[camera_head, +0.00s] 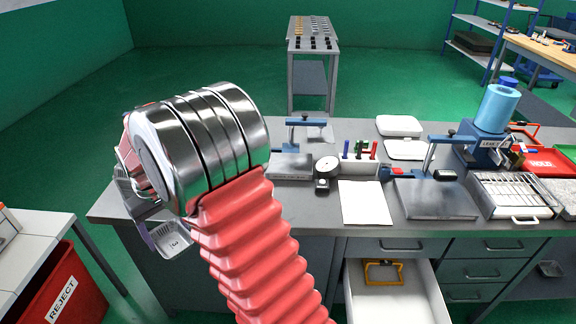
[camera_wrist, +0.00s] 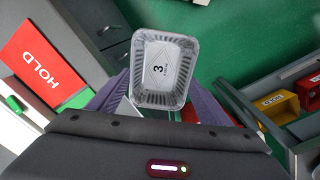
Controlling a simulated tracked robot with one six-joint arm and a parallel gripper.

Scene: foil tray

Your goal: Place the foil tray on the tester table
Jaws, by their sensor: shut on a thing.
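The foil tray (camera_wrist: 163,68) is silver with ribbed walls and a printed 3, and it looks empty. My gripper (camera_wrist: 160,88) is shut on it, with a purple finger at each side in the wrist view. In the head view the tray (camera_head: 172,241) hangs at the bench's left front corner, partly hidden by my arm. On the grey bench (camera_head: 325,222), a flat metal plate (camera_head: 436,199) lies under a blue clamp arm at the right. A smaller plate (camera_head: 290,166) lies under another blue frame further left. I cannot tell which one is the tester table.
A dial gauge (camera_head: 326,172), a pen holder (camera_head: 361,165) and white paper (camera_head: 366,203) stand between the plates. A blue leak unit (camera_head: 489,140) and a wire rack (camera_head: 513,194) are at the right. A drawer (camera_head: 393,297) is open in front. A red REJECT bin (camera_head: 65,290) is lower left.

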